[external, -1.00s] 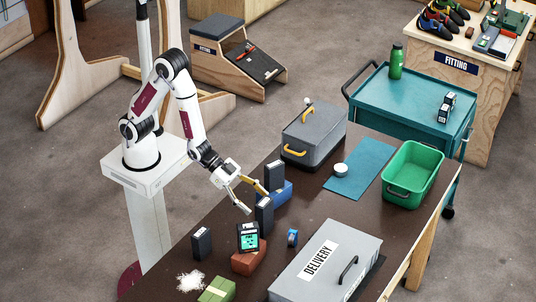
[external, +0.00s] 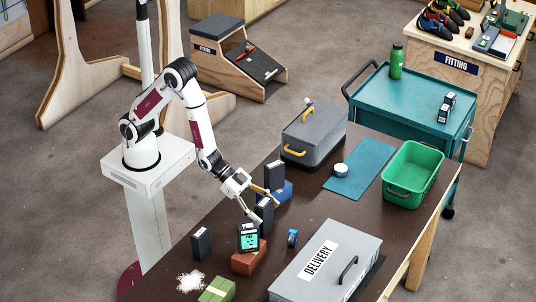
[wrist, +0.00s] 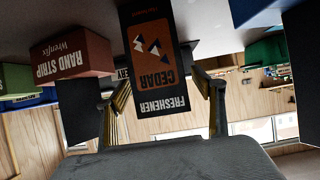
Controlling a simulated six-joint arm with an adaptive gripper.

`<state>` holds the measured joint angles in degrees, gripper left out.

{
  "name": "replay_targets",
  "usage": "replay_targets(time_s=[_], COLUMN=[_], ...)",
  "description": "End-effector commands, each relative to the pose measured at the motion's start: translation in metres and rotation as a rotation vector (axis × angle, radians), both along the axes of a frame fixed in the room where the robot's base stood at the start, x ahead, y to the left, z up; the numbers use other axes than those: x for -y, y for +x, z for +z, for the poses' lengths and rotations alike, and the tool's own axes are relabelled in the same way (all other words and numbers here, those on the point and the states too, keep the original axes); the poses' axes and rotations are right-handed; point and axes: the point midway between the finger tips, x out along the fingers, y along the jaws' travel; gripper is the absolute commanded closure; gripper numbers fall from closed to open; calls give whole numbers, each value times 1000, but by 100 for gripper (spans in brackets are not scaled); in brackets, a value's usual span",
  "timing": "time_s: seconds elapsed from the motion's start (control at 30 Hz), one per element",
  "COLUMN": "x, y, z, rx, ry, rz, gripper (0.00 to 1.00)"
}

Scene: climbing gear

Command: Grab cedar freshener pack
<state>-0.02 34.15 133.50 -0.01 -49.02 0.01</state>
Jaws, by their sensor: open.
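The cedar freshener pack (wrist: 160,65) is a dark box with an orange CEDAR label and FRESHENER lettering, seen upside down in the wrist view. In the external view the dark pack (external: 264,208) stands upright on the brown table, partly covered by my fingers. My gripper (external: 267,208) is open, with one finger on either side of the pack; in the wrist view the fingers (wrist: 166,85) flank its lower part in the picture. Gaps show beside the pack, and I cannot tell how deep it sits between the fingers.
Another dark pack (external: 275,176) stands close behind, near a blue box (external: 284,193). A dark pack (external: 201,243), white granules (external: 191,281) and a DELIVERY case (external: 325,262) are around.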

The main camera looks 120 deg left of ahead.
Motion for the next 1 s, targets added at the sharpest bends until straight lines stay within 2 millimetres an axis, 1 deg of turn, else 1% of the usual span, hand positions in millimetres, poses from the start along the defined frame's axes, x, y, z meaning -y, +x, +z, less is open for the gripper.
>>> replay_targets(time_s=[0.4, 0.47, 0.5, 0.57, 0.6, 1.0], x=[0, 0, 0, 0, 0, 0], y=[0, 0, 0, 0, 0, 0], z=[0, 0, 0, 0, 0, 2], rx=[0, 0, 0, 0, 0, 1], ry=[0, 0, 0, 0, 0, 0], rz=[0, 0, 0, 0, 0, 0], gripper=[32, 47, 58, 73, 75, 75])
